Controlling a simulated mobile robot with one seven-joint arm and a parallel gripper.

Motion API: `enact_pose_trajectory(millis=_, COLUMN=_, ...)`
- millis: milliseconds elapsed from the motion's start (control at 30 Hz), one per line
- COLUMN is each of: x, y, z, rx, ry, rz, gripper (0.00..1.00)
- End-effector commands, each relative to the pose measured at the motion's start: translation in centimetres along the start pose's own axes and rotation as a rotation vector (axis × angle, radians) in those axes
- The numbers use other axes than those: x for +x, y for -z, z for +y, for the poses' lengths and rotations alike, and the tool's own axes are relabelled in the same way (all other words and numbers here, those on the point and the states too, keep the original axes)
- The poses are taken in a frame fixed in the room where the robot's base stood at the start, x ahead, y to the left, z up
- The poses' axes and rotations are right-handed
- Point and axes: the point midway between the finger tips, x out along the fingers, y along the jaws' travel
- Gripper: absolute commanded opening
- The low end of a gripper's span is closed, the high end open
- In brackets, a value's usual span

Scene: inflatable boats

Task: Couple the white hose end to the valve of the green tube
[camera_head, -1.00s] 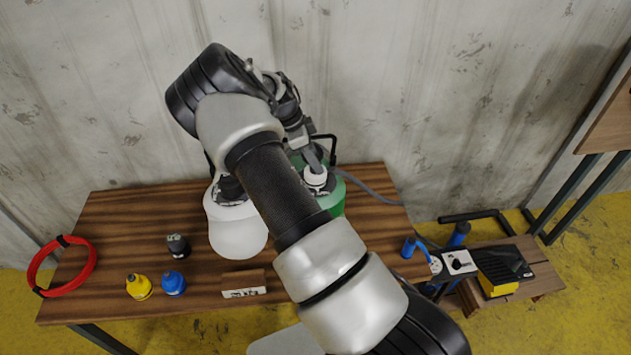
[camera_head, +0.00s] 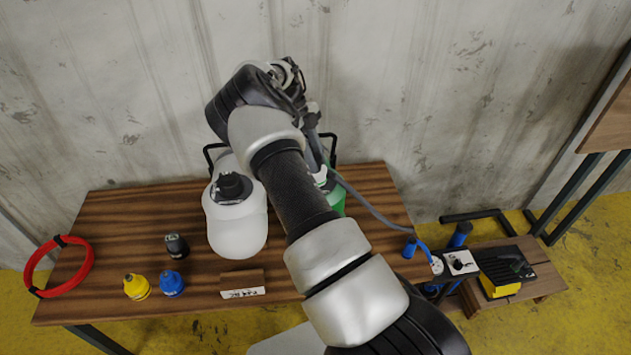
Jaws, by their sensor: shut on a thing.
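The green tube (camera_head: 338,201) stands at the back right of the wooden table, mostly hidden behind my arm. My gripper (camera_head: 318,163) is over it and is shut on the white hose end (camera_head: 321,177). My arm and gripper hide the green tube's valve, so I cannot tell whether the hose end touches it. The grey hose (camera_head: 366,204) runs from the gripper down to the right, past the table's right edge.
A white tube (camera_head: 238,229) with a black valve stands left of my arm. A red coil (camera_head: 57,266), small yellow (camera_head: 137,287), blue (camera_head: 171,284) and dark (camera_head: 176,246) fittings, and a labelled block (camera_head: 242,284) lie leftward and in front. A low bench (camera_head: 536,270) stands right.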

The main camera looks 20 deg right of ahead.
Motion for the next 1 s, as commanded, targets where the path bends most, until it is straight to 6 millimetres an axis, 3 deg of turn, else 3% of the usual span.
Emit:
enact_pose_trajectory(millis=267, x=0.03, y=-0.04, z=0.05, rx=0.031, ry=-0.014, rz=-0.001, gripper=0.01)
enact_pose_trajectory(millis=533, x=0.11, y=-0.03, z=-0.04, rx=0.314, ry=-0.132, rz=-0.001, gripper=0.01)
enact_pose_trajectory(millis=767, x=0.02, y=-0.04, z=0.10, rx=0.357, ry=-0.150, rz=0.000, gripper=0.01)
enact_pose_trajectory(millis=800, x=0.02, y=-0.04, z=0.10, rx=0.356, ry=-0.150, rz=0.000, gripper=0.27)
enact_pose_trajectory(millis=900, x=0.02, y=-0.04, z=0.10, rx=0.355, ry=-0.150, rz=0.000, gripper=0.44)
enact_pose_trajectory(millis=1000, x=0.02, y=-0.03, z=0.07, rx=0.355, ry=-0.149, rz=0.000, gripper=0.47)
